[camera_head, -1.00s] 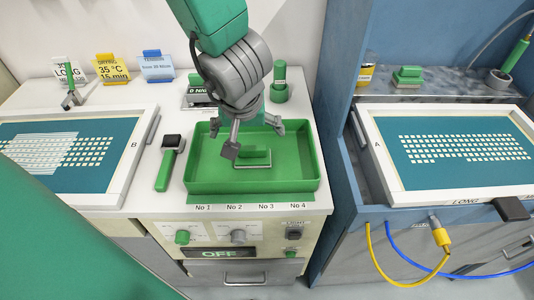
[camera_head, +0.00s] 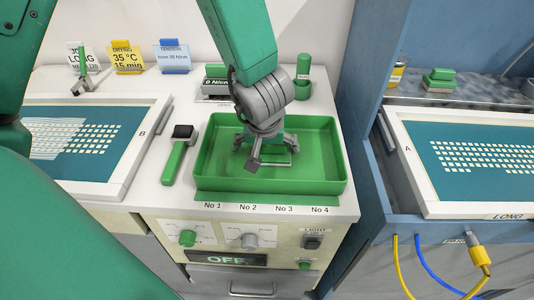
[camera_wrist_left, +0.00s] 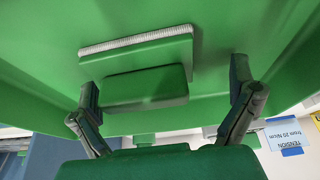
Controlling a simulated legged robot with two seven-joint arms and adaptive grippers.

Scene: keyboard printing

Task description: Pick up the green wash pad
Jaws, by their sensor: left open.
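The green wash pad (camera_head: 280,159) lies in the green tray, partly hidden behind my gripper in the head view. In the left wrist view its green handle block (camera_wrist_left: 146,87) and its plate with a pale fibrous edge (camera_wrist_left: 135,41) show clearly. My left gripper (camera_head: 268,154) is open and points down into the tray, over the pad. In the left wrist view its fingers (camera_wrist_left: 168,98) stand on either side of the handle, with gaps to it. My right gripper is not in view.
The green tray (camera_head: 325,172) has raised walls around the pad. A green-handled tool (camera_head: 175,160) lies left of it. A green cylinder (camera_head: 303,78) stands behind. Screen frames lie left (camera_head: 128,172) and right (camera_head: 408,178); a blue cabinet wall (camera_head: 365,80) rises to the right.

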